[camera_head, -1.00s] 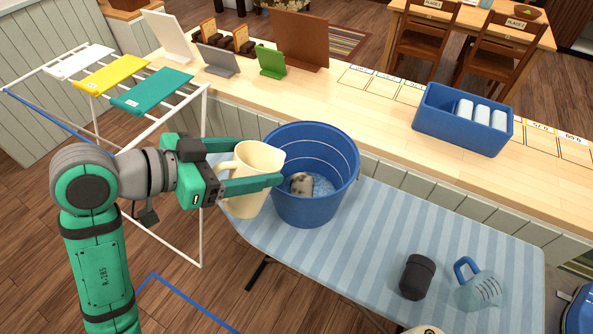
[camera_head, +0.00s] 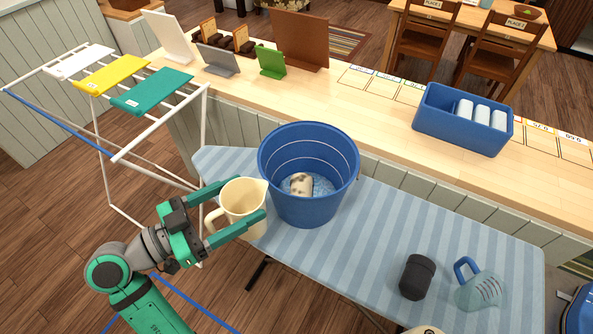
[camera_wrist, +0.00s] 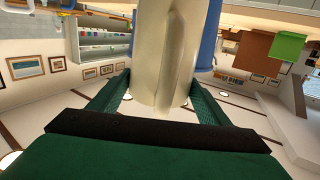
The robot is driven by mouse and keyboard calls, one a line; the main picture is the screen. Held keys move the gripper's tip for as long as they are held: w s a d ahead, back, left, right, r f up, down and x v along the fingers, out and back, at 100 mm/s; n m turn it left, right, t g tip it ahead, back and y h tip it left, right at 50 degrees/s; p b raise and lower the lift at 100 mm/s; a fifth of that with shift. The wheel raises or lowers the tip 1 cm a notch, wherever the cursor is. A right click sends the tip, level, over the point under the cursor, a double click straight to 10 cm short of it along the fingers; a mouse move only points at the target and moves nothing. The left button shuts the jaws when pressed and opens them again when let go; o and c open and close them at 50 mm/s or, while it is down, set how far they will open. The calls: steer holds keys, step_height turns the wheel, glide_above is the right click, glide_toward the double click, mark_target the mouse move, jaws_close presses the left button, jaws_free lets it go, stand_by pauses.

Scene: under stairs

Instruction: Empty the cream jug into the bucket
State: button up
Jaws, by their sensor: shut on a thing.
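The cream jug (camera_head: 243,206) is held between the fingers of my gripper (camera_head: 236,207), just left of the bucket. The jug looks close to upright, with its open top showing and its handle towards my palm. In the wrist view the jug (camera_wrist: 165,55) fills the middle between the two green fingers. The blue bucket (camera_head: 308,207) stands on the striped ironing board. Inside it are bluish contents and a pale, dark-spotted lump (camera_head: 301,184). Whether anything is in the jug I cannot tell.
The striped ironing board (camera_head: 440,235) also bears a dark canister (camera_head: 417,277) and a clear blue-handled jug (camera_head: 480,287) at right. Behind is a wooden counter with a blue box (camera_head: 463,143). A white drying rack (camera_head: 205,120) stands at left.

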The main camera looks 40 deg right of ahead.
step_height(320, 180, up, 4)
steer(key=shift+r, duration=0.1)
stand_by(0.5)
stand_by(0.7)
